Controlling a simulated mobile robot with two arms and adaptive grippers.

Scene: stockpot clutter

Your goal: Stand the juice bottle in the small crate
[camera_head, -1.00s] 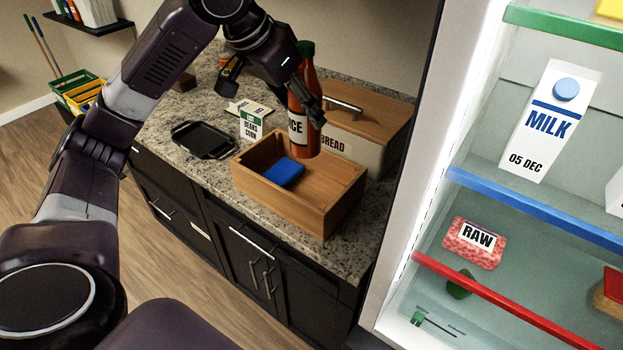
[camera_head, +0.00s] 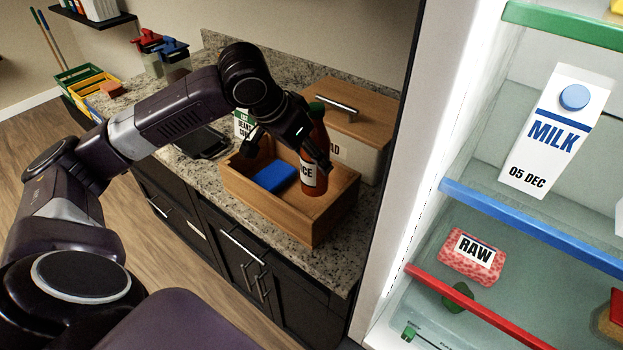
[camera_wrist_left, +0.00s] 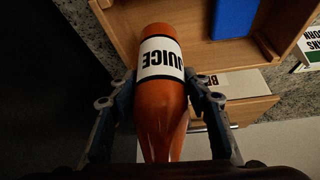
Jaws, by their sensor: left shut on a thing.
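The orange juice bottle (camera_head: 308,182) with a green cap is upright or nearly so, its lower part inside the right part of the small wooden crate (camera_head: 268,208). Whether its base touches the crate floor cannot be told. My left gripper (camera_head: 290,150) is shut on the bottle. In the left wrist view the bottle (camera_wrist_left: 161,90) sits between both fingers (camera_wrist_left: 165,100), label facing the camera, with the crate (camera_wrist_left: 120,25) beyond it. A blue block (camera_head: 275,176) lies in the crate left of the bottle. My right gripper is not seen.
A wooden-lidded bread box (camera_head: 350,110) stands right behind the crate. A black tray (camera_head: 203,142) and a beans-and-corn card (camera_head: 242,124) are to the left. The open fridge (camera_head: 480,150) with milk and raw meat is at right.

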